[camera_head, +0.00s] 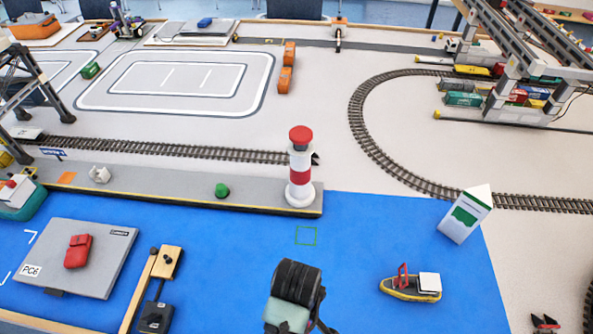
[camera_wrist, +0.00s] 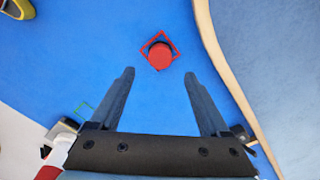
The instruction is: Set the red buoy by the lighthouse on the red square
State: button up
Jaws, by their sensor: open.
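In the wrist view the red buoy (camera_wrist: 160,57) stands upright at the red square outline (camera_wrist: 174,43) on the blue water. Its round top covers the square's lower part; its base is hidden, so I cannot tell how well it is centred. My gripper (camera_wrist: 158,75) is open, with its two fingers apart on the near side of the buoy and nothing between them. The red-and-white lighthouse (camera_head: 300,178) stands on the grey quay's end; part of it shows at the wrist view's lower left (camera_wrist: 57,157). The buoy and red square do not show in the head view.
A green square outline (camera_head: 306,236) lies near the lighthouse, and a green buoy (camera_head: 222,191) stands on the quay (camera_head: 150,186). A yellow boat (camera_head: 410,289) and a white-green block (camera_head: 464,217) are to the right. A wooden table edge (camera_wrist: 222,75) runs right of the buoy.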

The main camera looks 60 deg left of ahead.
jog(key=shift+r, duration=1.45)
jog(key=w+r+m+t+y, duration=0.5)
jog(key=w+r+t, duration=0.4)
jog(key=w+r, duration=1.05)
jog(key=w+d+r+m+t, duration=0.2)
jog(key=w+r+m+t, duration=0.1)
jog(key=r, duration=0.5)
jog(key=w+d+r+m+t, duration=0.2)
jog(key=w+r, duration=0.1)
jog(key=r, duration=0.4)
jog(key=d+r+m+t+h, duration=0.1)
jog(key=d+r+m+t, duration=0.15)
jog(key=r, duration=0.55)
jog(key=d+r+m+t+h, duration=0.1)
jog(key=d+r+t, duration=0.3)
jog(key=r, duration=0.4)
jog(key=s+d+r+m+t+h, duration=0.1)
jog(key=s+d+r+m+t, duration=0.1)
jog(key=s+r, duration=0.3)
jog(key=s+d+r+m+t+h, duration=0.2)
jog(key=s+d+r+t, duration=0.3)
jog(key=r, duration=0.7)
jog(key=shift+s+d+m, duration=0.2)
jog(key=shift+s+m, duration=0.25)
jog(key=shift+m, duration=0.2)
